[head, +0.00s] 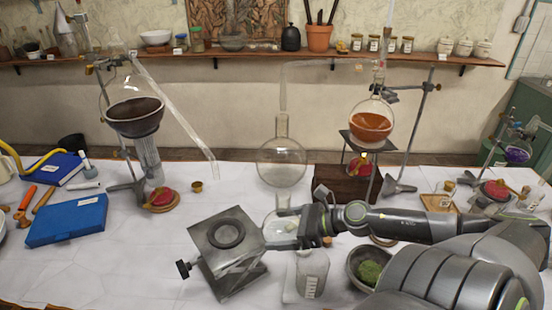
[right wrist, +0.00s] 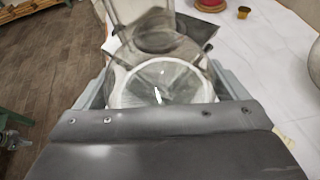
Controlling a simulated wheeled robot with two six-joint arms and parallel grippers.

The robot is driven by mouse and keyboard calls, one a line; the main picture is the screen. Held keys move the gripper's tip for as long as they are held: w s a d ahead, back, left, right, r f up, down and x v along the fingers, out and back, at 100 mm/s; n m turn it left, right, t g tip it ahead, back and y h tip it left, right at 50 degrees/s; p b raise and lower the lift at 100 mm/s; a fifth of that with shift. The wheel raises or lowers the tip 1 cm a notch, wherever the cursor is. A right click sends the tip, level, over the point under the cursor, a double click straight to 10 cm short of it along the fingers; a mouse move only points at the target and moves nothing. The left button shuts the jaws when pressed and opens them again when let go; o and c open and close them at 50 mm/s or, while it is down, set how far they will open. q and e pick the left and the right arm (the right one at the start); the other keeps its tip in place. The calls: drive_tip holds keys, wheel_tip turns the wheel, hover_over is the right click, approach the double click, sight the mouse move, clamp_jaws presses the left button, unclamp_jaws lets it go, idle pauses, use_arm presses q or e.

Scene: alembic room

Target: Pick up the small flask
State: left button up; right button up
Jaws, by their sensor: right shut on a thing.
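The small flask (head: 279,226) is clear glass and sits between the fingers of my right gripper (head: 287,229), just right of the metal lab jack (head: 228,262). The right gripper is shut on it, coming in from the right. In the right wrist view the round glass of the flask (right wrist: 160,84) fills the space between the grey fingers, and part of the lab jack shows beyond it. Whether the flask touches anything below is hard to tell. My left gripper is not in view.
A larger round glass flask (head: 282,165) stands close behind my gripper. A clear bottle (head: 312,272) and a bowl of green matter (head: 367,268) are in front of my arm. A stand with an orange-filled flask (head: 371,124) rises behind.

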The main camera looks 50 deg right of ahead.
drive_tip(key=shift+s+d+p, duration=0.45)
drive_tip(key=shift+s+p, duration=0.15)
drive_tip(key=shift+s, duration=0.25)
drive_tip(key=shift+s+d, duration=0.1)
